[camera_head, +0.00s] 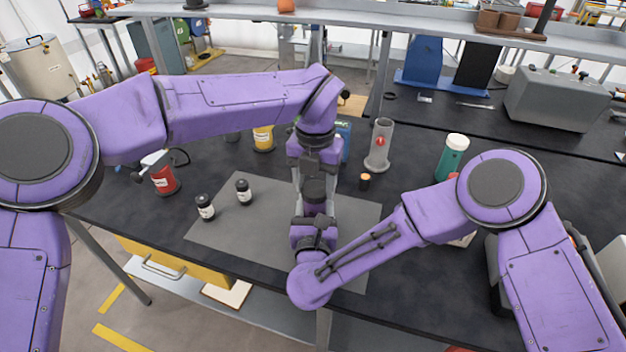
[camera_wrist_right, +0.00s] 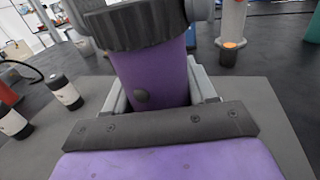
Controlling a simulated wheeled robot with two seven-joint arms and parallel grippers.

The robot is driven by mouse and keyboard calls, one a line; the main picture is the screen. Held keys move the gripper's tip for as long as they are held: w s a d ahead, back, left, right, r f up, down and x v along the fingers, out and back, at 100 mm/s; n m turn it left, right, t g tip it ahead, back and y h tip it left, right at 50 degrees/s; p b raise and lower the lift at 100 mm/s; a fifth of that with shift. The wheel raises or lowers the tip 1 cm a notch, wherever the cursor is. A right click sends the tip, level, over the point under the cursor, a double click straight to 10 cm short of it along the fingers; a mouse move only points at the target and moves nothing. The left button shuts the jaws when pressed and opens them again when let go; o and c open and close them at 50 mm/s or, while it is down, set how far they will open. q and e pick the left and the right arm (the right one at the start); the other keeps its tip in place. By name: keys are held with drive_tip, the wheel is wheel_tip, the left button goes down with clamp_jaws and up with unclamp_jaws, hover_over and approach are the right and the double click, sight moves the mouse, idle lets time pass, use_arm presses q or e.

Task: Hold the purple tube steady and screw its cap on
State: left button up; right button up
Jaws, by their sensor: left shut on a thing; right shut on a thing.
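The purple tube (camera_wrist_right: 155,78) stands upright between the fingers of my right gripper (camera_wrist_right: 160,98), which is shut on it. In the head view the tube (camera_head: 314,209) shows only as a short strip. The dark ribbed cap (camera_wrist_right: 140,25) sits over the tube's top; it also shows in the head view (camera_head: 314,189). I cannot tell how far its thread is engaged. My left gripper (camera_head: 314,176) points down from above and is shut on the cap. My right gripper (camera_head: 314,220) is just below and nearer in the head view.
A grey mat (camera_head: 228,228) lies under the grippers. Two small black-capped jars (camera_head: 205,207) stand on its left part.

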use_arm(q)
drive_tip(key=shift+f, duration=0.3)
use_arm(e)
clamp_jaws()
use_arm(q)
drive_tip(key=m, duration=1.6)
drive_tip(key=shift+a, duration=0.1)
drive_tip(key=m, duration=0.3)
drive_tip(key=shift+w+m, duration=0.1)
drive_tip(key=shift+m, duration=0.2)
drive_tip(key=m, duration=0.9)
drive_tip(key=shift+w, duration=0.1)
drive_tip(key=m, duration=0.7)
drive_tip(key=shift+w, duration=0.1)
